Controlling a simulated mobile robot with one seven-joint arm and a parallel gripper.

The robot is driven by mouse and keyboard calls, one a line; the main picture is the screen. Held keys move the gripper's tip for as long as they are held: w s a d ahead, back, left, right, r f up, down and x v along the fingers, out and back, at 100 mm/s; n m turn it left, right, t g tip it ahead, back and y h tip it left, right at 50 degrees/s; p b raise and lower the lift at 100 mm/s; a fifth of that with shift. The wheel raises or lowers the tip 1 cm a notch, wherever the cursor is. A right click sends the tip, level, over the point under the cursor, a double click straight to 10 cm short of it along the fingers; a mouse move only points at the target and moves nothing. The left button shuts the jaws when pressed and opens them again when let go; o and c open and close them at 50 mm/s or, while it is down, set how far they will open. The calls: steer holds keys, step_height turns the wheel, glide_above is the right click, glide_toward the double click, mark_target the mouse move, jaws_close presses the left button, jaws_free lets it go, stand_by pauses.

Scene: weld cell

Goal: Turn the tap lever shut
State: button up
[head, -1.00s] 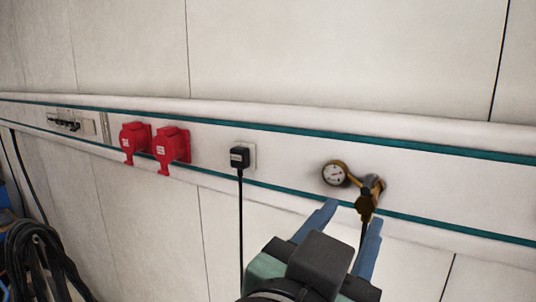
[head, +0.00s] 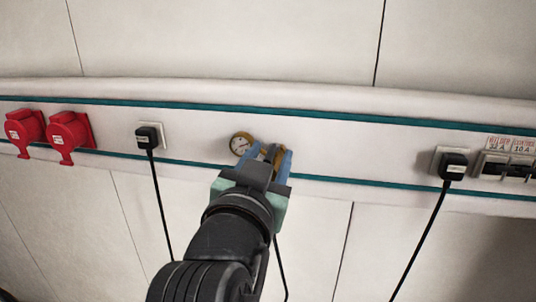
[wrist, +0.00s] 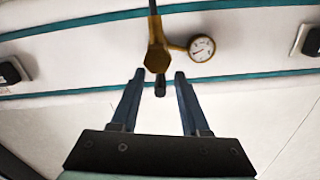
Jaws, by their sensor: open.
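The brass tap (head: 279,156) is on the wall rail, with a round white-faced gauge (head: 241,144) at its left. My gripper (head: 270,157) is open in front of the tap and partly hides it in the head view. In the wrist view the tap body (wrist: 157,58) shows just beyond the open fingertips (wrist: 159,76), with the gauge (wrist: 202,48) beside it. A short dark stub (wrist: 160,87), which looks like the lever end, lies between the blue fingers, apart from both. I cannot tell the lever's exact angle.
A black plug (head: 148,138) with a hanging cable and red sockets (head: 68,132) are to the left. Another plug (head: 453,167) and breakers (head: 506,168) are to the right. A dark hose hangs below the tap. The wall above is bare.

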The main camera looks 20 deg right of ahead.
jaws_close()
